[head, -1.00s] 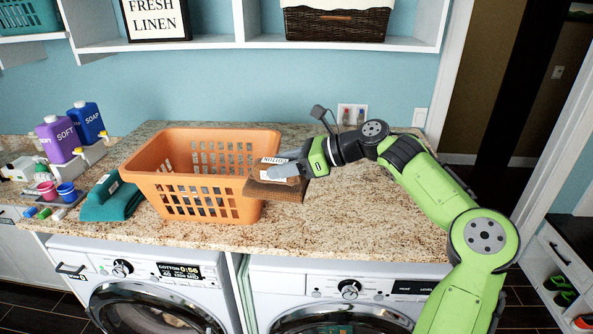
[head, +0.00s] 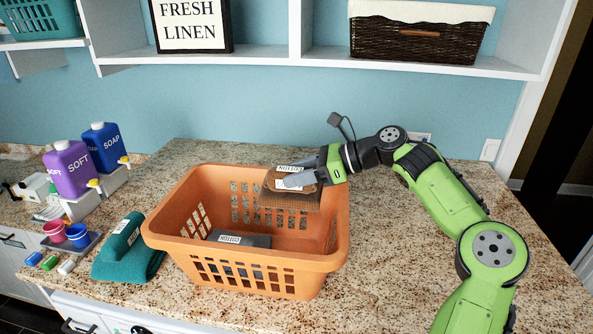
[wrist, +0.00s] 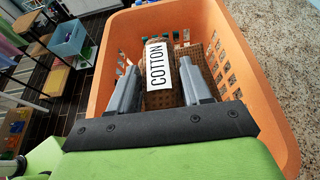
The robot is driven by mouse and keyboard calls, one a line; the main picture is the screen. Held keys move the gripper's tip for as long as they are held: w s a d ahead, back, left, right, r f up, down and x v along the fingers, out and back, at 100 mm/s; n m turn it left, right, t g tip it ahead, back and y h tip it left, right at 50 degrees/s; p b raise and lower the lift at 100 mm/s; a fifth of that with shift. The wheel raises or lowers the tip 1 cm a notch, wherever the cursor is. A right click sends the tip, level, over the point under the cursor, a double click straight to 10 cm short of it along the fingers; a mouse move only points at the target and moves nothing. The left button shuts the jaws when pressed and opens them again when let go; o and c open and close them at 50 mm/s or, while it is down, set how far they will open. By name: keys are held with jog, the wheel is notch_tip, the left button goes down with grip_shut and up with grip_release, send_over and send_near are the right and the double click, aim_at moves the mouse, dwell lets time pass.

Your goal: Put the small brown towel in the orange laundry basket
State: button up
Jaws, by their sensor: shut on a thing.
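The small brown towel (head: 292,196) hangs from my gripper (head: 300,181), which is shut on it. In the head view the towel is over the right back part of the orange laundry basket (head: 245,279), around rim height. In the wrist view the brown towel (wrist: 160,98), with a white COTTON label, sits between the two grey fingers of my gripper (wrist: 160,88), with the orange basket (wrist: 262,92) around it. A dark grey folded cloth with a white label (head: 240,239) lies inside the basket.
A teal folded towel (head: 125,252) lies left of the basket. Purple (head: 70,168) and blue (head: 103,146) bottles stand at the left, with small cups (head: 66,233) nearby. The counter (head: 400,275) right of the basket is clear. A shelf (head: 420,67) runs above.

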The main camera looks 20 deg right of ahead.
aim_at(299, 196)
jog(key=shift+s+f, duration=0.95)
jog(key=shift+s, duration=0.1)
jog(key=f, duration=0.1)
jog(key=w+f, duration=0.1)
jog(key=f, duration=0.2)
jog(key=shift+w+f, duration=0.1)
jog(key=shift+w, duration=0.2)
jog(key=shift+f, duration=0.35)
jog(key=shift+s+f, duration=0.1)
jog(key=shift+s, duration=0.3)
jog(key=shift+w, duration=0.15)
jog(key=o, duration=1.1)
jog(key=shift+d, duration=0.1)
